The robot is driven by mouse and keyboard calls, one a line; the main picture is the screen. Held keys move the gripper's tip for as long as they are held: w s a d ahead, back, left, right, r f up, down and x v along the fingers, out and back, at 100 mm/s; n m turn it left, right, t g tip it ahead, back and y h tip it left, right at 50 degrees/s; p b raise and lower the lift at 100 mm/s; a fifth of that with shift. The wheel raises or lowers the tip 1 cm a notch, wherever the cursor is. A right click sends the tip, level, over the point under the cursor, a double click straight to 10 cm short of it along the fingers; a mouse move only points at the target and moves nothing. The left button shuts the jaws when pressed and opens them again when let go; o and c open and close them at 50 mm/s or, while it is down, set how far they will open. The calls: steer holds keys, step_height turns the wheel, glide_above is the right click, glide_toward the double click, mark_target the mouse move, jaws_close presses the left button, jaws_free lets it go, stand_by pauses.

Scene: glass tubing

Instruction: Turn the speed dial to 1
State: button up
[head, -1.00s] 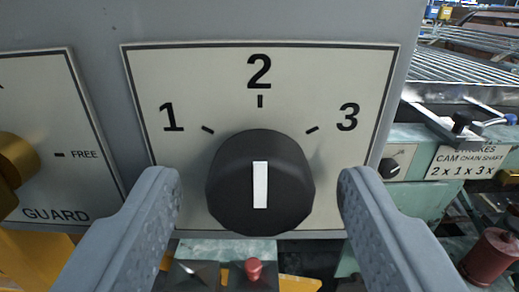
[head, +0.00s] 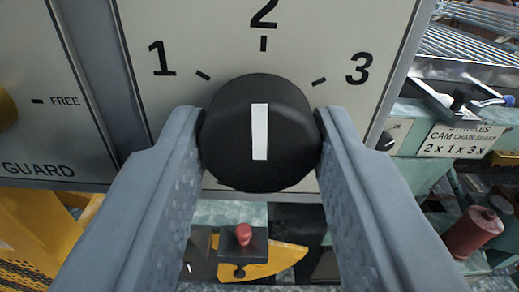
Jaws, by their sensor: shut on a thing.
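The speed dial (head: 237,165) is a round black knob with a white pointer bar (head: 260,131). The bar stands upright and points at the 2. The dial sits on a cream plate (head: 150,20) marked 1 at upper left, 2 at top and 3 at upper right, each with a short tick. My gripper (head: 260,140) has one grey finger at each side of the dial, shut on it. The fingers cover the dial's left and right edges.
A GUARD plate (head: 45,130) marked FREE, with a brass knob (head: 5,110), is at left. Below the dial are a red-topped button (head: 243,234) and a yellow part (head: 275,262). At right are a green bench, a small dial (head: 395,134) and a dark red cylinder (head: 476,232).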

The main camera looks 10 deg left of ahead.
steer(key=n, duration=1.1)
steer(key=shift+d, duration=0.1)
steer(key=shift+n, duration=0.3)
stand_by(0.4)
steer(key=o, duration=1)
steer(key=v, duration=1.7)
steer(key=shift+s, duration=0.2)
